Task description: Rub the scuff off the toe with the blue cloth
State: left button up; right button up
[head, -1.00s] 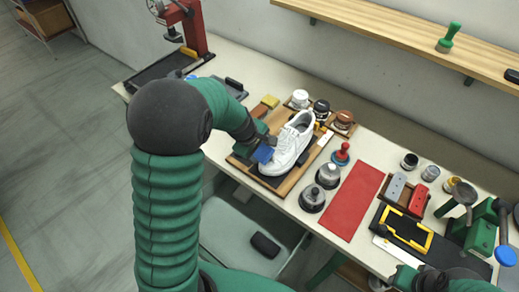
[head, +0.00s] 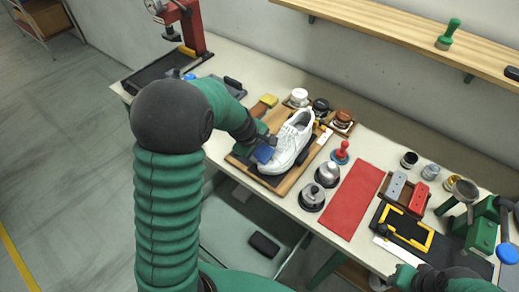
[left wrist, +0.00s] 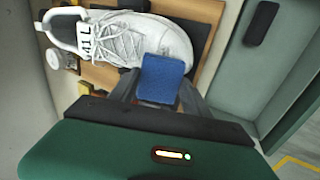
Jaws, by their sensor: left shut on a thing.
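The white lace-up shoe (head: 294,143) lies on a wooden board (head: 300,184) on the bench, its toe toward the front left. It also shows in the left wrist view (left wrist: 112,38). My left gripper (head: 259,147) is shut on the blue cloth (head: 264,155), which is at the side of the toe. In the left wrist view the cloth (left wrist: 164,78) sticks up between the fingers and overlaps the toe's edge; whether it touches is unclear. No scuff can be made out; the cloth hides part of the toe. My right arm shows at the lower right, its jaw state unclear.
Several jars and domed weights, such as a grey one (head: 328,174), stand right of the board. A red mat (head: 353,199) lies beyond them. A yellow sponge (head: 269,100) sits behind the left gripper. A black tray with a yellow frame (head: 407,230) is at right.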

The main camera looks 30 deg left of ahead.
aim_at(275, 162)
pick_arm(q)
jog(key=shift+f, duration=0.2)
jog(key=shift+r, duration=0.1)
jog(key=shift+d+r+p, duration=0.15)
jog(key=shift+d+p, duration=0.4)
jog(key=shift+d, duration=0.5)
jog(key=shift+s+d, duration=0.15)
jog(key=shift+d, duration=0.6)
jog(key=shift+d+p, duration=0.7)
jog(key=shift+d, duration=0.45)
jog(key=shift+s+d+f, duration=0.1)
jog(key=shift+d+f, duration=0.1)
jog(key=shift+f, duration=0.05)
jog(key=shift+a, duration=0.55)
jog(key=shift+w+a+b, duration=0.15)
jog(key=shift+a+b, duration=0.35)
jog(key=shift+a, duration=0.8)
jog(key=shift+w+a+b, duration=0.15)
jog(key=shift+a+b, duration=0.3)
jog(key=shift+a, duration=0.85)
